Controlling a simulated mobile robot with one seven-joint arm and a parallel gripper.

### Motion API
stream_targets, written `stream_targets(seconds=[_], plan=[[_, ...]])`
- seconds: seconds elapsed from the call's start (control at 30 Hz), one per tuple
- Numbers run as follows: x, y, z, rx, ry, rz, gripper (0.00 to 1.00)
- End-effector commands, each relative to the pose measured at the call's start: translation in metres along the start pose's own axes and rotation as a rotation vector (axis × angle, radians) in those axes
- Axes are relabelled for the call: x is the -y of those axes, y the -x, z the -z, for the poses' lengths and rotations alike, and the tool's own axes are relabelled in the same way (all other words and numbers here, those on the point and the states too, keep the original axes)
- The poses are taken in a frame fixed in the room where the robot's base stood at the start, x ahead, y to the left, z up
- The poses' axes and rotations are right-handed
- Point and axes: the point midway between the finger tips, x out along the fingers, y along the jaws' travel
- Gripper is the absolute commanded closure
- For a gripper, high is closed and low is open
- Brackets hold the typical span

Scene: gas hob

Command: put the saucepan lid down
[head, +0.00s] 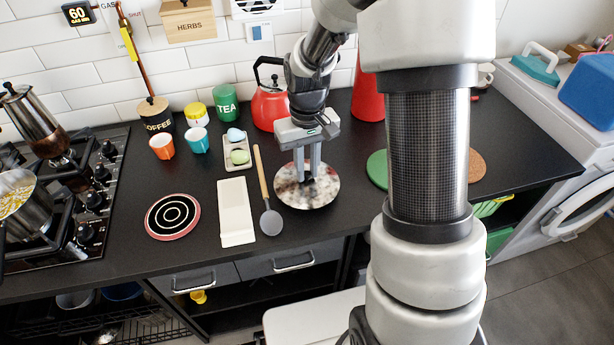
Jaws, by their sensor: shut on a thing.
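My gripper (308,178) points down over the counter, right of the grey spoon. It is shut on a small dark knob at the middle of a round, mottled white, grey and brown disc, which I take to be the saucepan lid (290,194). The lid looks about level. I cannot tell whether it touches the counter or something under it. The saucepan (32,220) stands uncovered on the hob at the far left, with yellow food inside, partly cut off by the frame.
A ringed black-and-white round mat (172,216), a white board (236,212) and a long-handled spoon (268,205) lie left of the lid. A red kettle (268,108) stands behind. A green mat (377,168) is partly hidden by my arm. Bare counter (345,205) lies right of the lid.

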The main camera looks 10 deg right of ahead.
Motion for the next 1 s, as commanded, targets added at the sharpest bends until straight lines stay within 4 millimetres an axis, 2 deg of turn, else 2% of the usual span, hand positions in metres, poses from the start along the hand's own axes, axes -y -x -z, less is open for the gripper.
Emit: stream_targets(seconds=[0.03, 0.13, 0.5, 0.53, 0.6, 0.87, 1.0], plan=[[0.0, -0.011, -0.001, 0.004, 0.0, 0.0, 1.0], [0.0, -0.023, 0.0, 0.002, 0.001, 0.0, 1.0], [0.0, -0.028, 0.0, 0.001, 0.0, 0.0, 1.0], [0.0, -0.027, 0.0, 0.001, 0.0, 0.0, 0.77], [0.0, -0.026, 0.0, 0.001, 0.0, 0.0, 0.66], [0.0, -0.026, 0.0, 0.001, 0.0, 0.0, 0.64], [0.0, -0.019, 0.001, -0.002, 0.0, 0.0, 0.64]])
